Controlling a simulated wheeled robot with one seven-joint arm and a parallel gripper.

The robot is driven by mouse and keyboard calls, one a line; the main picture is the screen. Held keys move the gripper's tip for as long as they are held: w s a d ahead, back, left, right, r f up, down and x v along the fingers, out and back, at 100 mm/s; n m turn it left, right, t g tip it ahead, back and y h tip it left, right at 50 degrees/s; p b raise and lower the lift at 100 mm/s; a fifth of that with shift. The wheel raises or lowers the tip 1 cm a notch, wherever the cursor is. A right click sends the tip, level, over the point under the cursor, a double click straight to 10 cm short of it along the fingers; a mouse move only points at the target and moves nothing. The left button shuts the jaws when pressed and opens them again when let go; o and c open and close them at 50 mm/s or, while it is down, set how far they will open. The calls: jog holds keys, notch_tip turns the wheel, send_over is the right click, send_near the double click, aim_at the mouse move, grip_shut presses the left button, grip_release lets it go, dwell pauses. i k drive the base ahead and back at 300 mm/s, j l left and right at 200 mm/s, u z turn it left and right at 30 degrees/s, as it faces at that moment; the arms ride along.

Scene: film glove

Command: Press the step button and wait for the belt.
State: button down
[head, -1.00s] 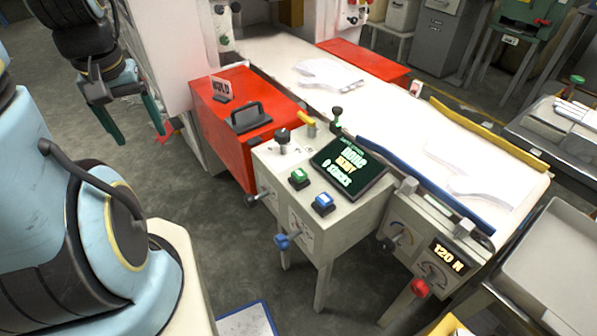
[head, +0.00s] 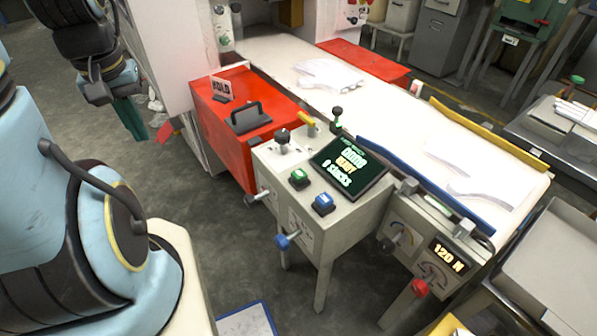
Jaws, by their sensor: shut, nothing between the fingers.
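The control box (head: 330,235) stands at the middle, with a green button (head: 299,178) and a blue button (head: 323,203) on top. I cannot read which is the step button. Its tilted screen (head: 348,167) shows a line like "READY" above "0 STACKS". The white belt (head: 400,110) runs behind it, with white glove-shaped film (head: 326,72) further back and more film (head: 475,175) near its front end. My gripper (head: 132,122) is shut and empty, pointing down at the upper left, well left of the box and apart from the buttons.
A red guard (head: 225,122) with a black handle and a "HOLD" sign (head: 221,89) stands left of the belt. Black, yellow and blue knobs stick out around the box. A "120 N" readout (head: 448,257) is at the right. Grey floor (head: 110,185) lies open between my arm and the box.

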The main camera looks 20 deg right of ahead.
aim_at(300, 174)
jog(key=i+j+z, duration=0.1)
jog(key=z, duration=1.2)
jog(key=i+j+z, duration=0.15)
jog(key=j+z, duration=0.15)
jog(key=i+j+z, duration=0.1)
jog(key=j+z, duration=0.2)
jog(key=j, duration=0.2)
jog(key=j+z, duration=0.3)
jog(key=j, duration=0.15)
jog(key=j+z, duration=0.1)
jog(key=j, duration=0.8)
jog(key=i, duration=0.05)
